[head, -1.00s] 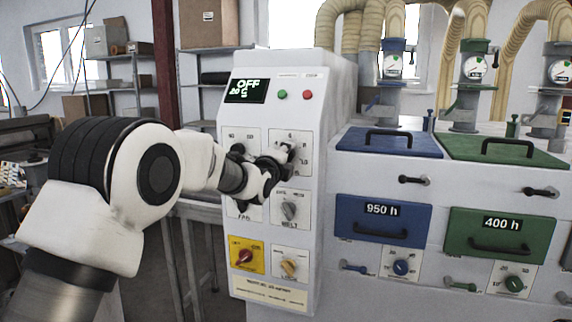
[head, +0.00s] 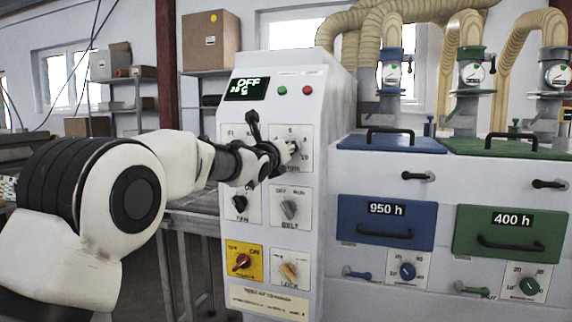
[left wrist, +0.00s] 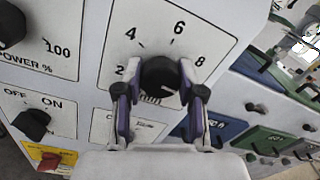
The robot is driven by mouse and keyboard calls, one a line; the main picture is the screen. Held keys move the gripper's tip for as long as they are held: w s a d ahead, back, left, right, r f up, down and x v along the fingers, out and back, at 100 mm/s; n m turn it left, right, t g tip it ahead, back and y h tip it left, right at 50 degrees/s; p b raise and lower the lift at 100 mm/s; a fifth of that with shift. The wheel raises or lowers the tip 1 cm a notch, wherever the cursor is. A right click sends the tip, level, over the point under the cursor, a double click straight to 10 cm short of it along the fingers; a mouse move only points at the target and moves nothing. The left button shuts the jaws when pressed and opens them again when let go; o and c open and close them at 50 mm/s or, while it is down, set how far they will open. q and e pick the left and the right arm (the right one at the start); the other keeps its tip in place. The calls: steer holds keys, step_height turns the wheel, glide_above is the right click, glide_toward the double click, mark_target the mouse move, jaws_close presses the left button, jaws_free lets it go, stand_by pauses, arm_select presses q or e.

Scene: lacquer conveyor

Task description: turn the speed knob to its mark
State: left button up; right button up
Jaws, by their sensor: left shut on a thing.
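The speed knob (left wrist: 160,72) is a round black knob on a white dial plate (left wrist: 122,22) marked 2, 4, 6 and 8. My left gripper (left wrist: 160,88) has one finger on each side of the knob and is shut on it. In the head view, my left gripper (head: 282,156) reaches the upper right dial plate (head: 300,134) and hides most of the knob. I cannot tell which number the knob points to. The display (head: 246,88) above reads OFF, with smaller text I cannot read surely. My right gripper is not in view.
The power knob (left wrist: 10,24) is close left of the gripper. Below are the fan knob (head: 240,203), belt knob (head: 289,209), a red knob on yellow (head: 241,262) and the lock knob (head: 288,271). Blue (head: 388,221) and green (head: 510,234) drawers stand to the right.

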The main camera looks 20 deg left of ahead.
arm_select(q)
steer(key=m+b, duration=0.2)
steer(key=shift+f+m, duration=0.2)
steer(key=shift+m, duration=0.1)
steer(key=shift+r+m+b, duration=0.15)
steer(key=shift+m+b, duration=0.35)
steer(key=shift+m, duration=0.6)
steer(key=o, duration=1.1)
steer(key=shift+o, duration=0.2)
steer(key=s, duration=1.2)
steer(key=shift+a, duration=0.35)
